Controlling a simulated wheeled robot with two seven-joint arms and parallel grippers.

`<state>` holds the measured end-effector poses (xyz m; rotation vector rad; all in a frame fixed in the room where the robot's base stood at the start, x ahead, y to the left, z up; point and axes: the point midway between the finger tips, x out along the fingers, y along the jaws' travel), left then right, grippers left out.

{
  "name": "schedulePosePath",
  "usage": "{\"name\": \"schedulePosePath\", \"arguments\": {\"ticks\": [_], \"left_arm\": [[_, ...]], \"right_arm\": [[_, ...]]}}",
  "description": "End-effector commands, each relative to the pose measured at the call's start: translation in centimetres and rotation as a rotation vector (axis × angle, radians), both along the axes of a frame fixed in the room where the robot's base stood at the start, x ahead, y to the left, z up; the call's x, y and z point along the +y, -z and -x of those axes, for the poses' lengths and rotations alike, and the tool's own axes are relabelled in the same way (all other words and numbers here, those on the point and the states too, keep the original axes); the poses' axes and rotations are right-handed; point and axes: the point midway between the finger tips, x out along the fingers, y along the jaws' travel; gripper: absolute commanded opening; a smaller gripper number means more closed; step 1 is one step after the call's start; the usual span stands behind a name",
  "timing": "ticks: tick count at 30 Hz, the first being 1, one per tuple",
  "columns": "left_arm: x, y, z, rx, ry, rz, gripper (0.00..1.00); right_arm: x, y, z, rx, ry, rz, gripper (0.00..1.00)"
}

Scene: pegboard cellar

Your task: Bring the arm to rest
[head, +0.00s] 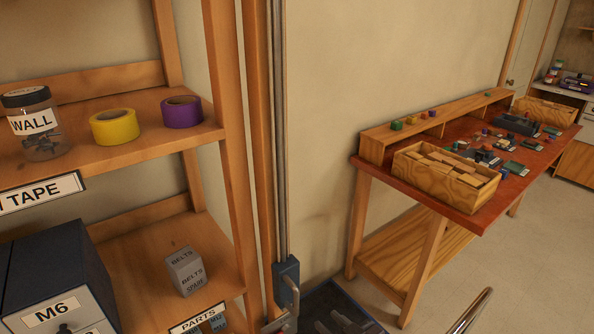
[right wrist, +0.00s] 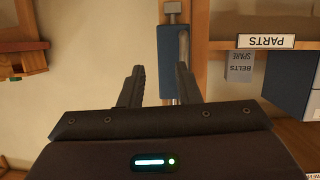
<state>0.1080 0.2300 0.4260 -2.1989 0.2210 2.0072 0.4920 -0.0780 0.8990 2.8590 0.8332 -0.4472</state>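My right gripper (right wrist: 159,85) shows in the right wrist view, which is upside down. Its two dark fingers are apart, with nothing visibly held between them. Beyond the fingertips stands a blue block on a grey upright bar (right wrist: 171,55). I cannot tell how far the fingertips are from it, but no contact shows. The blue block (head: 287,285) is also in the head view, at the foot of the bar beside the shelf. I cannot clearly make out the right gripper in the head view. My left gripper is in neither view.
A wooden shelf (head: 232,130) with yellow tape (head: 114,126), purple tape (head: 182,112), a jar (head: 36,122) and a grey box (head: 185,271) stands left. A red-topped workbench (head: 480,222) stands right. A dark shape (head: 345,300), unclear, lies at bottom centre. Floor shows between.

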Motion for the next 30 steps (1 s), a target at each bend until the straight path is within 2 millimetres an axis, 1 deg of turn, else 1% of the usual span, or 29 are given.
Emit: {"name": "schedulePosePath", "arguments": {"ticks": [4, 6, 9, 15, 25, 26, 27, 30], "left_arm": [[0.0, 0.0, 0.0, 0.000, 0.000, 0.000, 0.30], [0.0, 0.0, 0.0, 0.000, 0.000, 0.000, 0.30], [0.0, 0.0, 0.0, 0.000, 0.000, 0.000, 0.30], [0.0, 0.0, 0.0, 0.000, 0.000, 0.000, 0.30], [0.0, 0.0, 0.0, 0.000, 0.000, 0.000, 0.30], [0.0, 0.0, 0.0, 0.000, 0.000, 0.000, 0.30], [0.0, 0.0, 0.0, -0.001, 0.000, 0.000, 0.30], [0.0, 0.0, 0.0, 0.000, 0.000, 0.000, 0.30]], "right_arm": [[-3.3, 0.1, 2.5, 0.208, 0.166, 0.129, 0.30], [-4.9, 0.3, 4.2, 0.313, 0.226, 0.179, 0.30], [-6.8, 0.3, 6.5, 0.438, 0.286, 0.230, 0.30], [-9.3, 0.1, 10.6, 0.627, 0.356, 0.288, 0.30], [-11.7, -1.0, 16.9, 0.885, 0.414, 0.332, 0.30], [-11.7, -0.4, 16.9, 0.898, 0.414, 0.336, 0.30], [-11.6, 0.8, 16.5, 0.899, 0.411, 0.339, 0.30], [-11.5, 3.3, 15.9, 0.904, 0.409, 0.341, 0.30]]}}
